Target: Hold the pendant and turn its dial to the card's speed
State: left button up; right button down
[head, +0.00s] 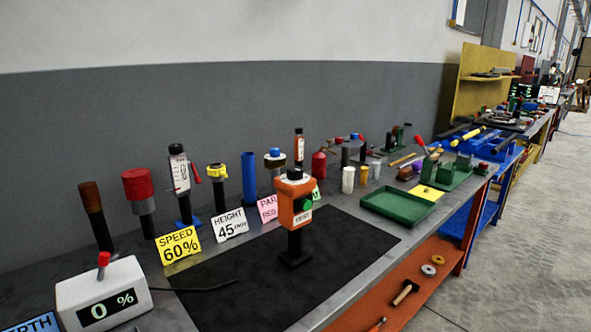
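The pendant (295,215) is an orange box standing upright on a black stand on the dark mat. It has a dark dial (294,174) on top and a green button on its front. The yellow speed card (179,245) reads "SPEED 60%" and stands at the mat's back left. A white display box (104,296) at the lower left reads "0 %" and has a red-knobbed lever on top. The dial's exact setting is too small to read. Neither gripper is in view.
The dark mat (250,298) is otherwise mostly clear. A white height card (230,224) and a pink card (268,208) stand behind it. Several upright tools line the wall. A green tray (398,207) lies to the right. A black cable (208,288) runs from the display box onto the mat.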

aim_at(294, 172)
jog(key=i+l+u, duration=0.35)
jog(key=l, duration=0.2)
jog(key=l+u, duration=0.2)
jog(key=i+l+u, duration=0.2)
jog(key=l, duration=0.25)
